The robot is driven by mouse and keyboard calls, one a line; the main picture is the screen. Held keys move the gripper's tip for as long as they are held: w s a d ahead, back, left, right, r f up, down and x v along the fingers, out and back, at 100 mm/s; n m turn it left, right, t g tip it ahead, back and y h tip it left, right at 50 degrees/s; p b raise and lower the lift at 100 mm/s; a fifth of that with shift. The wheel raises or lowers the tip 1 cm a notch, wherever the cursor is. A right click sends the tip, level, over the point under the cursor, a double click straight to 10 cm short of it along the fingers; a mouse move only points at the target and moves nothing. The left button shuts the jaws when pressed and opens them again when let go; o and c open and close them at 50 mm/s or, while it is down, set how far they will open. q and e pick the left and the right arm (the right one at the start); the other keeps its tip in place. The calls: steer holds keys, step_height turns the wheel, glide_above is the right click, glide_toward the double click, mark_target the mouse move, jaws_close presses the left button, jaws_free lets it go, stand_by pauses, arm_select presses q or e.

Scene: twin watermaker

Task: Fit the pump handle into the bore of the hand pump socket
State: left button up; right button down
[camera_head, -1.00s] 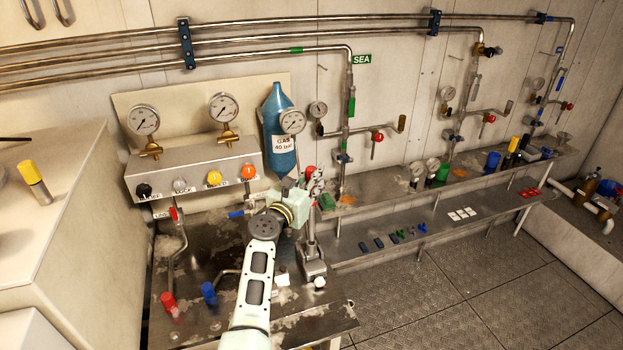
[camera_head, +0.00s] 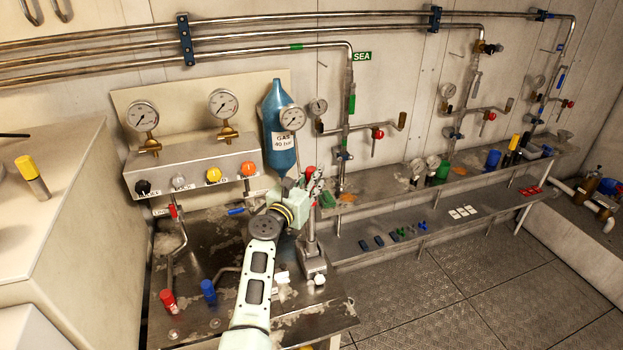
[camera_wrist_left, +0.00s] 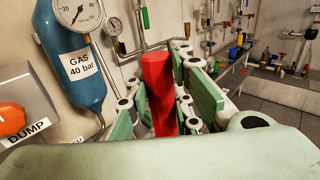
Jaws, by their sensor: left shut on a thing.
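The pump handle has a red grip, which stands upright in the left wrist view (camera_wrist_left: 158,90) between the green finger pads. Its red top (camera_head: 310,171) also shows in the head view. My left gripper (camera_head: 314,185) is shut on the pump handle, above the front bench. Below it a grey metal column, which looks like the hand pump socket (camera_head: 313,264), stands on the bench's right part. The handle's lower end and the bore are hidden or too small to make out, so I cannot tell whether they meet. My right gripper is out of view.
A panel with knobs (camera_head: 195,178) and gauges stands behind the bench on the left. A blue gas bottle (camera_head: 279,145) is close behind the gripper. Red (camera_head: 168,301) and blue (camera_head: 208,292) capped pieces stand at the bench's front left. A low shelf with small parts runs to the right.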

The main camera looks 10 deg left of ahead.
arm_select(q)
steer(key=shift+f+b, duration=0.65)
steer(key=shift+f, duration=0.05)
steer(key=shift+f+b, duration=1.2)
steer(key=shift+f, duration=0.15)
steer(key=o, duration=1)
steer(key=shift+o, duration=0.2)
steer(key=shift+f, duration=0.1)
